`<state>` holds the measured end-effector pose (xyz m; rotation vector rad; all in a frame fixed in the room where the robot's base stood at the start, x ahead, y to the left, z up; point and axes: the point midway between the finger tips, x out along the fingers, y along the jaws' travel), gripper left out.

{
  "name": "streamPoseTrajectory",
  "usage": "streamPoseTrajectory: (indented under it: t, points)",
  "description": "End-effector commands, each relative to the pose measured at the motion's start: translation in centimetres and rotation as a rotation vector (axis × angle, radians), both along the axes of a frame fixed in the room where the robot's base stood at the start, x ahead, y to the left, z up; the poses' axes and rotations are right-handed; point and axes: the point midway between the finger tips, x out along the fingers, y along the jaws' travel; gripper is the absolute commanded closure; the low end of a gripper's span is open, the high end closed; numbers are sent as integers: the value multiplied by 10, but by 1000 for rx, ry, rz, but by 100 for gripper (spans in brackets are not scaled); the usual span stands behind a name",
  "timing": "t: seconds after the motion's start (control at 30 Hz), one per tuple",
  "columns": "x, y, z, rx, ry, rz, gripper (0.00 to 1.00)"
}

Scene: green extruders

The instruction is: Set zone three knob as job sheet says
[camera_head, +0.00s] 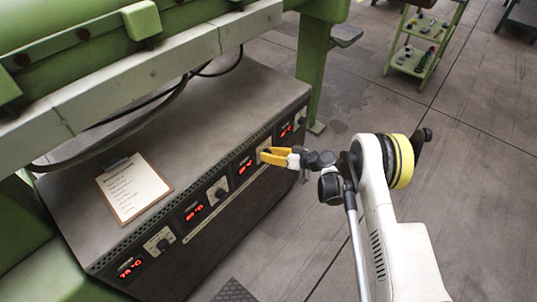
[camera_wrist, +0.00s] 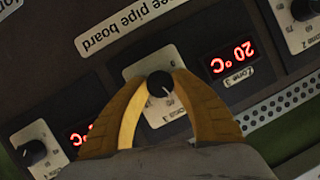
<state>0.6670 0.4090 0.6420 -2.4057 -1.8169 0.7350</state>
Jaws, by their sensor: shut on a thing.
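My gripper (camera_head: 272,155) has yellow fingers and reaches the front panel of the grey cabinet. In the wrist view my gripper (camera_wrist: 162,90) is shut on the round black zone three knob (camera_wrist: 160,84), with one finger on each side. The knob has a white pointer line and sits on a pale plate (camera_wrist: 144,64). Beside it the red zone three display (camera_wrist: 231,57) reads 20°C, upside down in this view. The job sheet (camera_head: 133,187) lies on a clipboard on the cabinet top; its writing is too small to read.
The zone two knob (camera_wrist: 303,8) is at the right in the wrist view. Another knob (camera_wrist: 33,153) is at the lower left, near a partly hidden display. Green machine beams overhang the cabinet top (camera_head: 225,115). A green shelf cart (camera_head: 412,58) stands behind on open floor.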

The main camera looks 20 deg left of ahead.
Motion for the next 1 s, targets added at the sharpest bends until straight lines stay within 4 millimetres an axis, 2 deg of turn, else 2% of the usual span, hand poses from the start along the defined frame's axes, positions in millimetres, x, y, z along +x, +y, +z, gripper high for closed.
streamPoseTrajectory:
  t: [0.1,0.13,0.2,0.57,0.67,1.0]
  points:
    - [0,1,1,1,-1,1,100]
    - [0,1,1,1,-1,1,64]
    - [0,1,1,0,-2,2,45]
    - [-1,-3,2,-1,-2,0,45]
    - [-2,-15,6,-1,-1,-1,45]
    - [-18,-83,31,-1,-1,-1,45]
